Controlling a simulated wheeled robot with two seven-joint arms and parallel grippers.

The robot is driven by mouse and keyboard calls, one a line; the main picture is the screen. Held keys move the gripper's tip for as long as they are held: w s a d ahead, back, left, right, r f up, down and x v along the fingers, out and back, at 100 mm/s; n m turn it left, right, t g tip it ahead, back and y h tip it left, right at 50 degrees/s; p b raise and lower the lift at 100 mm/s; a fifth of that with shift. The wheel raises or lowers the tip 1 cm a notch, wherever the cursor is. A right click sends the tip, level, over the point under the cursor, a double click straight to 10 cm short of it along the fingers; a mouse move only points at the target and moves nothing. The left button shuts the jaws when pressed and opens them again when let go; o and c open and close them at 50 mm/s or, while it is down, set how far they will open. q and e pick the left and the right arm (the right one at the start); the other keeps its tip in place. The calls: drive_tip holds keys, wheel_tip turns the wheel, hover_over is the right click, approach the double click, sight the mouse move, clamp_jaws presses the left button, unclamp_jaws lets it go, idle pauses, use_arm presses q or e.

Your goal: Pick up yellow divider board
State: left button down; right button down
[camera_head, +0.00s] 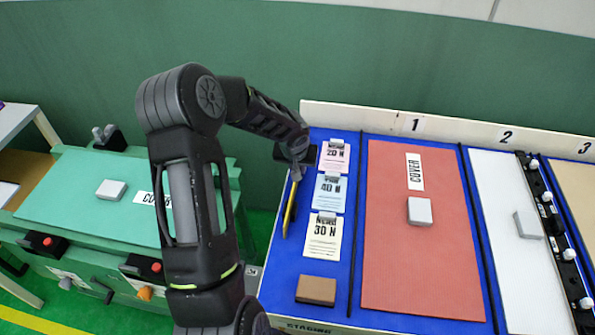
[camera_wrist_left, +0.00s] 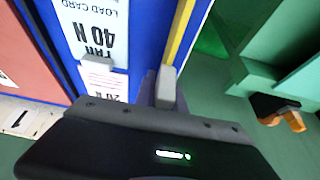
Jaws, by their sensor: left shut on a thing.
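The yellow divider board (camera_head: 290,207) shows as a thin strip standing on edge at the left edge of the blue table, beside the load cards. My left gripper (camera_head: 297,172) points down at the far end of the board and is shut on it. In the left wrist view the board (camera_wrist_left: 181,30) runs up from my grey fingertip (camera_wrist_left: 166,86) along the blue table's edge. Part of the gripped end is hidden by my gripper. Whether the board is lifted clear of the table I cannot tell. My right gripper is out of view.
Load cards (camera_head: 323,235) lie just right of the board, with a brown block (camera_head: 316,290) in front. A red panel (camera_head: 400,255) and a white panel (camera_head: 497,215) lie further right. A green bench (camera_head: 75,205) stands left, across a gap.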

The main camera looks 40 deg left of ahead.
use_arm(q)
drive_tip(key=shift+r, duration=0.1)
idle(0.5)
wheel_tip(320, 180, up, 10)
drive_tip(key=shift+f+b, duration=0.1)
drive_tip(key=shift+b, duration=0.2)
idle(0.6)
